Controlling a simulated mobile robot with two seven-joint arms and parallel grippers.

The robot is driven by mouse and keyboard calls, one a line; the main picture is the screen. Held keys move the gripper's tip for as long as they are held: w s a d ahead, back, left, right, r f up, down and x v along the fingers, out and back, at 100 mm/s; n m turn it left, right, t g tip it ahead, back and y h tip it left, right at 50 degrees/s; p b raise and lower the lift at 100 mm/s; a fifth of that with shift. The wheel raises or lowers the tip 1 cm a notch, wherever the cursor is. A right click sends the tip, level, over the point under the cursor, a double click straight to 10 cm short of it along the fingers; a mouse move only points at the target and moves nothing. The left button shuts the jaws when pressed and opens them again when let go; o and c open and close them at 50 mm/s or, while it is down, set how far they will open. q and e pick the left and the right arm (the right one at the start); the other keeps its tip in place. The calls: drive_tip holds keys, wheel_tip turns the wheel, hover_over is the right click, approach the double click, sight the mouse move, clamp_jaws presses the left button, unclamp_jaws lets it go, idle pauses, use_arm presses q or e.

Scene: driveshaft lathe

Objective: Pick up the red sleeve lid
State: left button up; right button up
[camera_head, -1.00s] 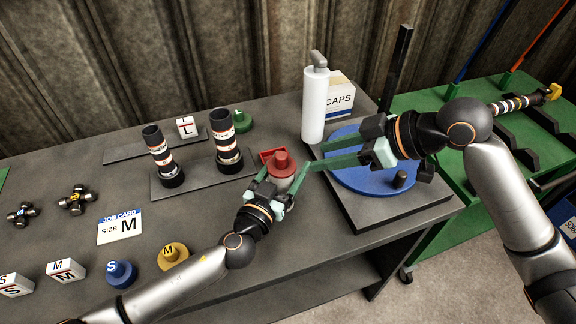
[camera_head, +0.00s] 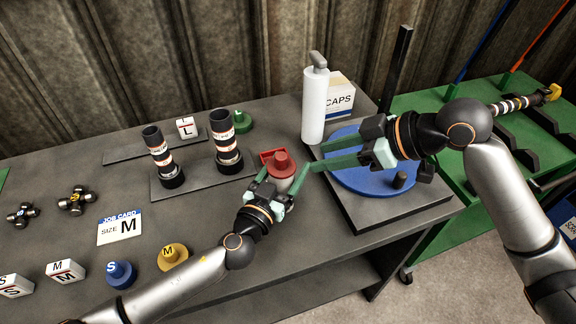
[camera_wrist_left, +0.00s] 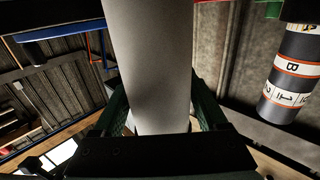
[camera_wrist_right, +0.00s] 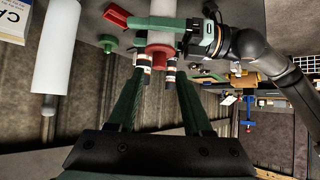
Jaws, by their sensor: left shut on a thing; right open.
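The red lid (camera_head: 281,162) has a raised knob and sits on top of an upright pale grey cylinder. My left gripper (camera_head: 277,186) is shut on this grey cylinder (camera_wrist_left: 148,70), below the lid. The cylinder fills the space between the fingers in the left wrist view. My right gripper (camera_head: 317,157) is open and empty, to the right of the lid and apart from it. In the right wrist view the lid (camera_wrist_right: 160,50) lies beyond and between the open fingers (camera_wrist_right: 160,75).
A red angular piece (camera_head: 267,154) is just behind the lid. Two banded dark cylinders (camera_head: 227,150) stand on a plate to the left. A white pump bottle (camera_head: 314,105) and a CAPS box (camera_head: 341,95) stand behind the blue disc (camera_head: 355,182), under my right gripper.

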drive_tip(key=shift+o, duration=1.2)
drive_tip(key=shift+a, duration=0.15)
drive_tip(key=a+n, duration=0.1)
drive_tip(key=a, duration=0.1)
drive_tip(key=a+n+g, duration=0.1)
drive_tip(key=a+n, duration=0.1)
drive_tip(key=a+r+n+g+h, duration=0.1)
drive_tip(key=a, duration=0.1)
drive_tip(key=shift+r+n, duration=0.1)
drive_tip(key=shift+n, duration=0.3)
drive_tip(key=n+h, duration=1.1)
approach(281, 155)
drive_tip(key=f, duration=0.1)
drive_tip(key=d+f+t, duration=0.1)
drive_tip(key=f, duration=0.1)
drive_tip(key=shift+s+f, duration=0.15)
drive_tip(key=shift+s, duration=0.05)
drive_tip(key=shift+w+x, duration=0.15)
drive_tip(key=shift+x, duration=1.2)
drive_tip(key=shift+w+x, duration=0.15)
drive_tip(key=shift+x, duration=1.2)
